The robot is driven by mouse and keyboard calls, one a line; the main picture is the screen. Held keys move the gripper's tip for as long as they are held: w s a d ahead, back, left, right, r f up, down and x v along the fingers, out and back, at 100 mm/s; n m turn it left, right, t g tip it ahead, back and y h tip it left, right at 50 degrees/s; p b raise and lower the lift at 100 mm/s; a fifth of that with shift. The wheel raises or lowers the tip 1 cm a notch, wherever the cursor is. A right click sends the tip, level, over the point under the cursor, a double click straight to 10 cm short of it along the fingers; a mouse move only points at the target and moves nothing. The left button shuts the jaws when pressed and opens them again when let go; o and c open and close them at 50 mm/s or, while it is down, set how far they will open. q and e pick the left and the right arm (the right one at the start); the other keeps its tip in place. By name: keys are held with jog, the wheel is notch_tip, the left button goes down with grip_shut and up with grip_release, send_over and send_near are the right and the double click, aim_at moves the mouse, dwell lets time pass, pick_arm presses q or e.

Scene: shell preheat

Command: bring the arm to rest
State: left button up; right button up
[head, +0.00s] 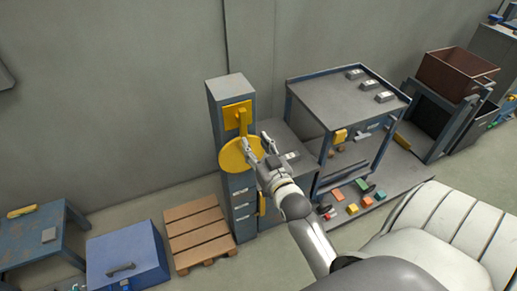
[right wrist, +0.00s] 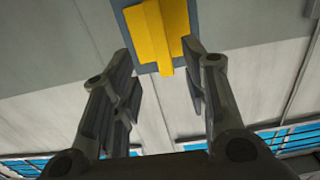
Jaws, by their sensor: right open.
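My right arm reaches up from the bottom of the head view. Its gripper (head: 259,146) is open, in front of a round yellow plate (head: 238,155) on a tall blue-grey cabinet (head: 230,90). Above the plate is a yellow bracket with a lever (head: 239,118). In the right wrist view the open gripper (right wrist: 161,62) has nothing between its fingers. A yellow lever (right wrist: 162,35) shows ahead of the gap; I cannot tell how near. My left gripper is not in view.
Right of the cabinet stands a metal workbench (head: 335,90) with small grey blocks on top. Coloured blocks (head: 361,185) lie below it. A wooden pallet (head: 197,230), a blue box (head: 126,255) and a blue table (head: 35,235) are at left. A brown bin (head: 455,75) is at right.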

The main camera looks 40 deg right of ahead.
jog(key=shift+s+a, duration=0.2)
jog(key=shift+s, duration=0.5)
jog(key=s+a+f+n+g+y, duration=0.1)
jog(key=s+a+f+g, duration=0.2)
jog(key=f, duration=0.9)
jog(key=s+a+f+n+g+y, duration=0.15)
jog(key=s+a+f, duration=0.25)
jog(key=f, duration=0.7)
jog(key=s+a+f+g+y, duration=0.2)
jog(key=s+a+f+g, duration=0.15)
jog(key=f, duration=0.85)
jog(key=s+f+n+g, duration=0.1)
jog(key=s+f+g, duration=0.1)
jog(key=s+f, duration=0.4)
jog(key=s+f+g, duration=0.3)
jog(key=s+f, duration=0.3)
jog(key=s, duration=0.8)
jog(key=s+f+n+g, duration=0.1)
jog(key=s+f+g, duration=0.2)
jog(key=s+f, duration=0.3)
jog(key=s, duration=0.5)
jog(key=shift+a+n, duration=0.35)
jog(key=shift+a, duration=0.05)
jog(key=shift+w+f, duration=0.1)
